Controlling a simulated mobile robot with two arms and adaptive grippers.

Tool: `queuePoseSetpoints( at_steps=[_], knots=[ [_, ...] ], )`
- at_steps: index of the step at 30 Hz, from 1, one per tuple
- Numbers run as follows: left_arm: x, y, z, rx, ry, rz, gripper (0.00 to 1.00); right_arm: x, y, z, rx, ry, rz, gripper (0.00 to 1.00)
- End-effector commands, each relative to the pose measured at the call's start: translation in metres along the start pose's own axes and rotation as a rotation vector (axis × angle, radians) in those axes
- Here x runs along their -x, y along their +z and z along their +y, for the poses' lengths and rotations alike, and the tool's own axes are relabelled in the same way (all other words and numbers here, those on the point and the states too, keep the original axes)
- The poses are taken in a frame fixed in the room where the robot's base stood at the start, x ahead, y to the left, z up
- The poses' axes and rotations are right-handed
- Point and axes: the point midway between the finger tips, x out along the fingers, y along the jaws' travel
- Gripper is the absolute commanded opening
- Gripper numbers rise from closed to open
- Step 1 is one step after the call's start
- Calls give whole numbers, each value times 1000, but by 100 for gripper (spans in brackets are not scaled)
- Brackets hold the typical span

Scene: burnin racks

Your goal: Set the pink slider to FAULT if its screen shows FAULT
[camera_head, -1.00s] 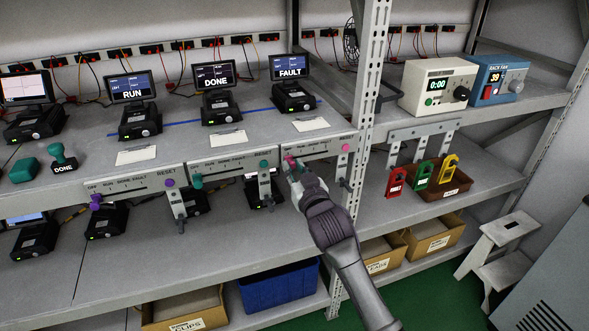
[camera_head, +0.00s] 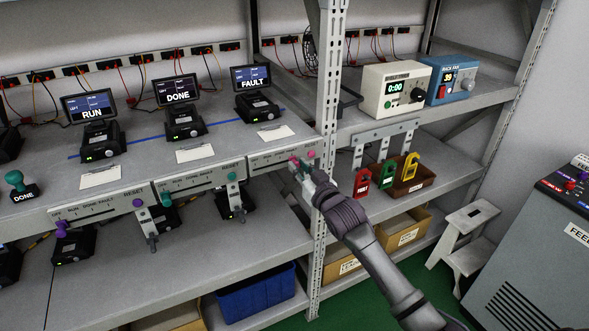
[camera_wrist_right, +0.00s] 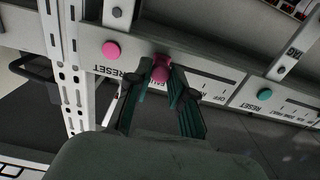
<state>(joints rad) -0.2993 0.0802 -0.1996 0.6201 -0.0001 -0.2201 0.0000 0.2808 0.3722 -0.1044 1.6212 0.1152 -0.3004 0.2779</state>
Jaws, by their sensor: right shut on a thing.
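The pink slider (camera_head: 294,160) sits at the right end of its scale, on the panel below the right-hand screen, close to the RESET label. My right gripper (camera_head: 299,168) is shut on its knob; the fingers hide part of the scale. In the right wrist view, which is upside down, the pink knob (camera_wrist_right: 160,69) is between the dark green fingertips of my right gripper (camera_wrist_right: 162,78). The FAULT mark there is hidden. The screen (camera_head: 253,79) above this panel reads FAULT. My left gripper is not in view.
A pink reset button (camera_head: 311,154) is just right of the slider. A shelf post (camera_head: 328,120) stands close to the gripper. Purple (camera_head: 60,226) and teal (camera_head: 165,198) sliders sit on panels to the left. Coloured padlocks (camera_head: 386,176) hang at the right.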

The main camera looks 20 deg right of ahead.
Motion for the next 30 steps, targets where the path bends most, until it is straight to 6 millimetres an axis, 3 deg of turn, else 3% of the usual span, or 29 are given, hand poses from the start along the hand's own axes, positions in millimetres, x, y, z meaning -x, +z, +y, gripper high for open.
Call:
queuePoseSetpoints(
  at_steps=[2, 3, 7, 19, 30],
  knots=[
    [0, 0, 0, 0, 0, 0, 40, 0, -2, 3, 3, 5, 2, 0],
    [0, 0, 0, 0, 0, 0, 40, 0, -2, 3, 3, 6, 2, 28],
    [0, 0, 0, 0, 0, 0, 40, 0, -2, 3, 3, 5, 2, 47],
    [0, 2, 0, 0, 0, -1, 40, 9, 0, 1, 2, 3, 0, 47],
    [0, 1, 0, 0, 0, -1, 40, 84, 1, 2, 2, 4, -1, 47]
  ],
)
